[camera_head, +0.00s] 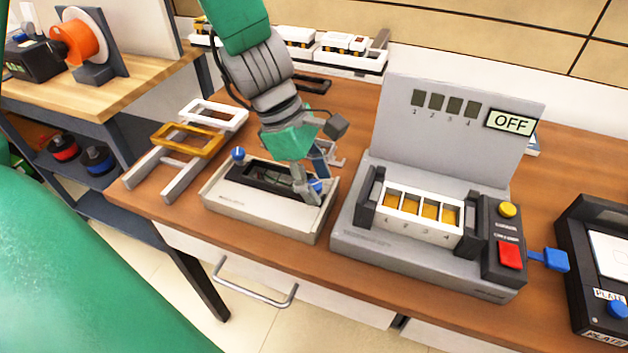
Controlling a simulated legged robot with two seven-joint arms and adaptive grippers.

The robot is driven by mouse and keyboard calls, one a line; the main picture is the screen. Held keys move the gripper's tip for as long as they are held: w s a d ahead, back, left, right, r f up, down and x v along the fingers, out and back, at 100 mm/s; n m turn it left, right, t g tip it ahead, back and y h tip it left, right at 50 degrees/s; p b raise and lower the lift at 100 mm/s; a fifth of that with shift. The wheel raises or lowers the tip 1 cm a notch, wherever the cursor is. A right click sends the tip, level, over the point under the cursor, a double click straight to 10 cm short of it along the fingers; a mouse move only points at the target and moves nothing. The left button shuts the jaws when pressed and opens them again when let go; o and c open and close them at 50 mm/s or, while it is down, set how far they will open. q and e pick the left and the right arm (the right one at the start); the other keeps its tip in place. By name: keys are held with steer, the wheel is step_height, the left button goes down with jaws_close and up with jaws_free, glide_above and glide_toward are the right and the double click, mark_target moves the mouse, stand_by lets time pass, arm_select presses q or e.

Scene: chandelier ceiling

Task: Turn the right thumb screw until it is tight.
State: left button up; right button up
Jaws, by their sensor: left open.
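A low light-grey fixture box (255,219) with a dark recess sits on the wooden table. A blue thumb screw (238,153) stands at its left end. The right blue thumb screw (316,186) is at its right end, partly hidden by my gripper. My left gripper (312,185) reaches down from above with its green and grey wrist. Its fingers are open and are at the right screw; I cannot tell if they touch it. My right gripper is not in view.
A grey test station (420,255) with an "OFF" display (510,122) stands close to the right of the box. White and orange frames (190,140) lie on rails to the left. A black device (585,275) is at the far right. The table's front edge is close.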

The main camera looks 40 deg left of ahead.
arm_select(q)
steer(key=shift+d+r, duration=0.1)
steer(key=shift+d, duration=0.15)
steer(key=shift+c, duration=0.8)
steer(key=shift+a, duration=0.25)
steer(key=c, duration=0.7)
steer(key=shift+a, duration=0.65)
jaws_close()
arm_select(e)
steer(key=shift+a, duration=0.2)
arm_select(q)
steer(key=shift+d, duration=0.15)
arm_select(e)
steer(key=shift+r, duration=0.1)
